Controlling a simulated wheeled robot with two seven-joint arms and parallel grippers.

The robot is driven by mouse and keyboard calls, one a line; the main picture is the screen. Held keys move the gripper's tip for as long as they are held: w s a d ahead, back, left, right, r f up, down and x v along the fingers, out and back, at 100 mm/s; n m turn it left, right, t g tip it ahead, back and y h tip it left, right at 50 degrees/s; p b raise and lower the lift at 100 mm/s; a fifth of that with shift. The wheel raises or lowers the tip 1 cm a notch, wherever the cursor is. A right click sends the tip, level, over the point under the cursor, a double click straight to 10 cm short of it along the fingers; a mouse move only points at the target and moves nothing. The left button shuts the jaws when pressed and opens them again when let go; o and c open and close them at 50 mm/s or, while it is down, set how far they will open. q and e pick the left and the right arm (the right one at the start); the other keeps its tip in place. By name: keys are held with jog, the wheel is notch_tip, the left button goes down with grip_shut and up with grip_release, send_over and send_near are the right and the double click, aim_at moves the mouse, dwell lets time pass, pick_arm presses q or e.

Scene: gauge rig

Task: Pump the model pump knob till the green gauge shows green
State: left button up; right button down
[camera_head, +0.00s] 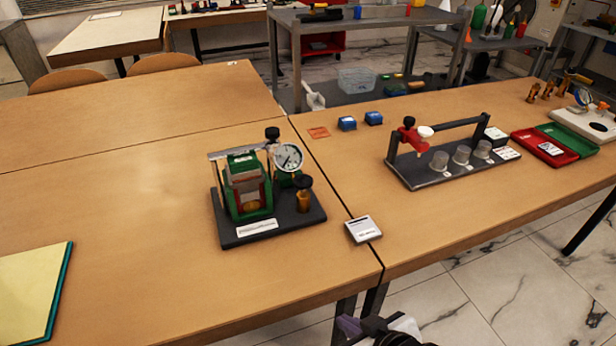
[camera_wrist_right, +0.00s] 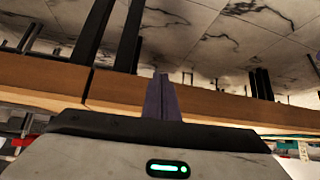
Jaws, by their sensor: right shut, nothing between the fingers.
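The model pump is a green-framed rig (camera_head: 246,186) on a dark base plate, standing on the near table. Its round white gauge (camera_head: 288,157) faces me, but the needle and any coloured zone are too small to read. One black knob (camera_head: 272,133) stands at the top, behind the gauge. Another black knob (camera_head: 304,182) sits on an amber cylinder at the front right; I cannot tell which one is the pump knob. My right gripper (camera_head: 348,325) is low at the bottom edge, apart from the rig. Its purple fingers are together and empty in the right wrist view (camera_wrist_right: 160,96).
A small grey box (camera_head: 363,229) lies right of the rig. Further right stand a dark rack (camera_head: 440,174) with several grey cups and an open red-and-green case (camera_head: 544,147). A yellow folder (camera_head: 30,290) lies at the left. The table left of the rig is clear.

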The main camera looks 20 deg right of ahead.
pick_arm(q)
jog(key=shift+w+a+r, duration=0.3)
jog(key=shift+w+r, duration=0.05)
pick_arm(e)
jog(key=w+r+t, duration=0.3)
jog(key=w+r, duration=0.5)
jog(key=r, duration=0.3)
jog(key=w+r+m+t, duration=0.1)
jog(key=w+r+t, duration=0.2)
jog(key=w+r, duration=0.5)
notch_tip(320, 180, up, 4)
jog(key=shift+d+r+t+h, duration=0.1)
jog(key=shift+d+t+h, duration=0.25)
jog(key=shift+t+h, duration=0.05)
pick_arm(q)
jog(key=shift+s, duration=0.15)
pick_arm(e)
jog(key=shift+w, duration=0.15)
send_over(303, 182)
jog(key=s, duration=0.2)
notch_tip(303, 182, down, 2)
jog(key=f, duration=0.1)
pick_arm(q)
jog(key=shift+d+f, duration=0.1)
jog(key=shift+f, duration=0.1)
pick_arm(e)
jog(key=shift+d+f, duration=0.15)
jog(key=shift+f, duration=0.75)
jog(key=shift+d+f, duration=0.1)
jog(key=shift+f, duration=0.8)
